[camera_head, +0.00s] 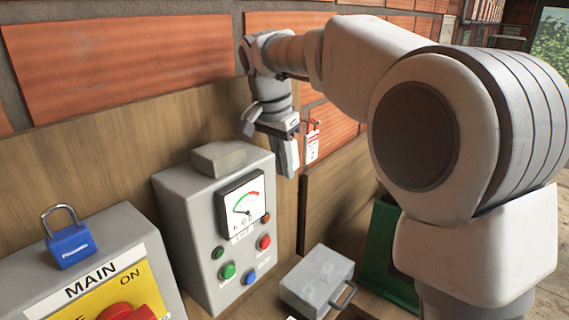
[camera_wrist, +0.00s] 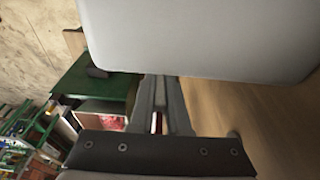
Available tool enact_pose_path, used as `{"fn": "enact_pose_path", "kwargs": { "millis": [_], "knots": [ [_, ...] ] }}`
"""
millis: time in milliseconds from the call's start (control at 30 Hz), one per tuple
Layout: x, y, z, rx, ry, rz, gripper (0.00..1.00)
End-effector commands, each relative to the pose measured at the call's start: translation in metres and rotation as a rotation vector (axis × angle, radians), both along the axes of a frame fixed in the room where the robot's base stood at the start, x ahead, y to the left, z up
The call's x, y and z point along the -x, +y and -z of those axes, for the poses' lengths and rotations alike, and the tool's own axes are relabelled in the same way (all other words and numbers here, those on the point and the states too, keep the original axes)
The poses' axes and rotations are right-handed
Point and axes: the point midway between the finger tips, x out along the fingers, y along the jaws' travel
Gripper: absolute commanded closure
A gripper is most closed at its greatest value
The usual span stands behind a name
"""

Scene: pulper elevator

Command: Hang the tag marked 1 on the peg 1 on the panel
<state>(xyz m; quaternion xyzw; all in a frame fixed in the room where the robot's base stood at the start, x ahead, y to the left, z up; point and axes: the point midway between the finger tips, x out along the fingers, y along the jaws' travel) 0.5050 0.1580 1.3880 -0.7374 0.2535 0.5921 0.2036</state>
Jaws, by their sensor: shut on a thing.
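My gripper (camera_head: 288,160) points down in front of the wall panel in the head view, above and right of the grey meter box. In the wrist view my gripper (camera_wrist: 160,100) is shut on a thin white and red thing (camera_wrist: 157,123), seen edge-on between the fingers. It looks like a tag, but its mark is not readable. Another red and white tag (camera_head: 312,146) hangs just right of my gripper, from a small red peg (camera_head: 315,123); its mark looks like a 2. Peg 1 cannot be made out; my gripper and wrist cover part of that area.
The grey meter box (camera_head: 184,216) with buttons and a loose block (camera_head: 219,157) on top stands below left. The MAIN switch box (camera_head: 115,240) carries a blue padlock (camera_head: 70,245). A grey metal case (camera_head: 318,281) and a green object (camera_head: 383,250) are at lower right.

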Motion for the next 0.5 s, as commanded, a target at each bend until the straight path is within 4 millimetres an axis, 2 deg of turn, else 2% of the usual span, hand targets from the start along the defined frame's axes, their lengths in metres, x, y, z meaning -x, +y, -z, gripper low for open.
{"fn": "enact_pose_path", "kwargs": {
  "millis": [300,333,500],
  "knots": [
    [0.0001,-0.0002,-0.0002,0.000,0.000,0.000,1.00],
    [0.0001,-0.0002,-0.0002,0.000,0.000,0.000,0.84],
    [0.0000,-0.0003,-0.0002,0.000,0.000,0.000,0.53]
  ]
}}
